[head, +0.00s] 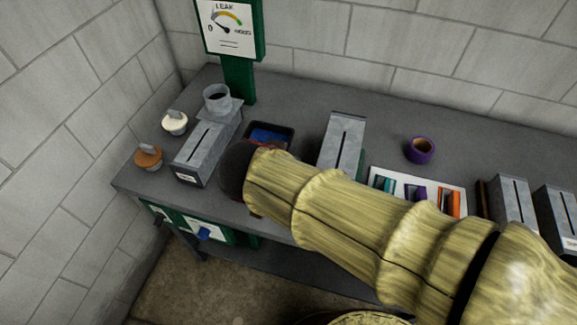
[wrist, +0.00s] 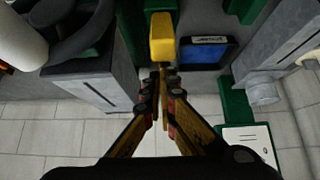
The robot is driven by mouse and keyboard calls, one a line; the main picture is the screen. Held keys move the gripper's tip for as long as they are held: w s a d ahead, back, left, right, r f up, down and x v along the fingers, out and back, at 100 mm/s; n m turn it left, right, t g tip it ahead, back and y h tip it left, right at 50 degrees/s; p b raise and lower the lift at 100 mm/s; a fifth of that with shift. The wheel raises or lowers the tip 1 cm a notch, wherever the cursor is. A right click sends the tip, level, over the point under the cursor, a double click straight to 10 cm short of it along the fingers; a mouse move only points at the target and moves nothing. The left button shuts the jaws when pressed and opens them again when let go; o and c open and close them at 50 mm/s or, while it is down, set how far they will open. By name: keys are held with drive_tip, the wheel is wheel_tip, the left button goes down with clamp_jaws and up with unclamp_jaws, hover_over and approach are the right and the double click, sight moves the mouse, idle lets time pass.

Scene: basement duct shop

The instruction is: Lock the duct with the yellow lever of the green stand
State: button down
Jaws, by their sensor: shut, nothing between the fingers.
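In the wrist view my gripper (wrist: 158,76) is shut and empty. The yellow lever (wrist: 162,37) shows just beyond its fingertips, close to them; I cannot tell whether they touch. A green part (wrist: 160,5) of the stand shows behind the lever. A grey slotted duct (wrist: 110,85) is at the left of the fingers; it also stands on the bench in the head view (head: 349,128). In the head view my arm hides the lever, and my fingertips are hidden too.
A dark tray with a blue inside (head: 270,136) is beside my gripper. Another duct (head: 200,157) with a round collar (head: 217,97) stands left, near brown (head: 149,157) and white (head: 175,122) caps. A green post carries a leak gauge (head: 229,25). A purple ring (head: 420,150) lies right.

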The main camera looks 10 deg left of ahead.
drive_tip(key=shift+s+f+b, duration=0.15)
drive_tip(key=shift+s+b, duration=0.35)
drive_tip(key=shift+b, duration=0.35)
drive_tip(key=shift+s+f, duration=0.1)
drive_tip(key=w+r, duration=0.2)
drive_tip(key=w, duration=0.2)
drive_tip(key=p+v, duration=0.2)
drive_tip(key=v, duration=0.8)
drive_tip(key=shift+s+f+p, duration=0.2)
drive_tip(key=shift+s+p, duration=0.1)
drive_tip(key=shift+s, duration=0.1)
drive_tip(key=shift+d, duration=0.1)
